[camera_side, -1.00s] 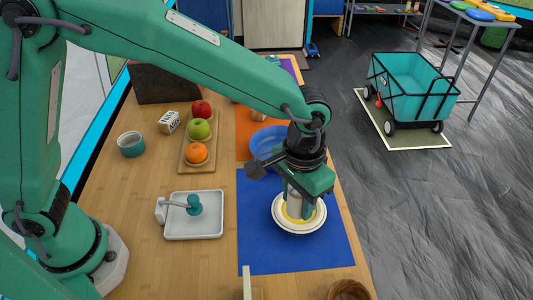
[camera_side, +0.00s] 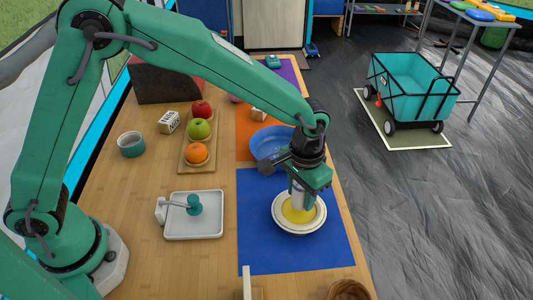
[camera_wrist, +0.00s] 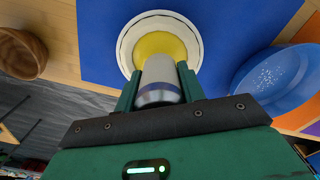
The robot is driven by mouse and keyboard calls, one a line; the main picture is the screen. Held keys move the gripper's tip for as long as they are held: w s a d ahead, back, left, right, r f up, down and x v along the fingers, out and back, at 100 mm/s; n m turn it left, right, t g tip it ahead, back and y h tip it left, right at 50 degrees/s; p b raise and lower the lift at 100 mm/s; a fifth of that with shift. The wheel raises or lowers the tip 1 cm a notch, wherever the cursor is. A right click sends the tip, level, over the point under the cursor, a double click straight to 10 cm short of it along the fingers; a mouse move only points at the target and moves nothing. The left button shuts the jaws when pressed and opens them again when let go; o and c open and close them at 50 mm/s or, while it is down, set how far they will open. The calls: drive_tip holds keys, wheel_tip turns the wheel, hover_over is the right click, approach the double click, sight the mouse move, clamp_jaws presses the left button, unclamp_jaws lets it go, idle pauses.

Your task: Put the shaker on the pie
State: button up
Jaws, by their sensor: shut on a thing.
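My gripper (camera_side: 299,198) is shut on the shaker, a pale grey cylinder with a darker blue band. The shaker (camera_wrist: 158,82) sits between the two green fingers in the wrist view. In the side view the shaker (camera_side: 297,196) hangs roughly upright over the pie. The pie (camera_side: 297,215) is a yellow disc in a white, rimmed dish on the blue mat. In the wrist view the pie (camera_wrist: 162,44) shows just beyond the shaker's far end. I cannot tell whether the shaker touches the pie. Part of the pie is hidden behind the shaker.
A blue bowl (camera_side: 268,140) stands close behind the pie dish. A white tray (camera_side: 207,226) with a teal-headed tool lies to the left. A wooden board (camera_side: 186,158) holds an orange and two apples. A wooden bowl (camera_side: 347,291) is at the near edge. The blue mat (camera_side: 262,245) has free room.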

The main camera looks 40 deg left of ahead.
drive_tip(key=shift+f, duration=0.9)
drive_tip(key=shift+f, duration=0.1)
drive_tip(key=o, duration=1)
wheel_tip(320, 180, up, 12)
drive_tip(key=shift+r, duration=0.15)
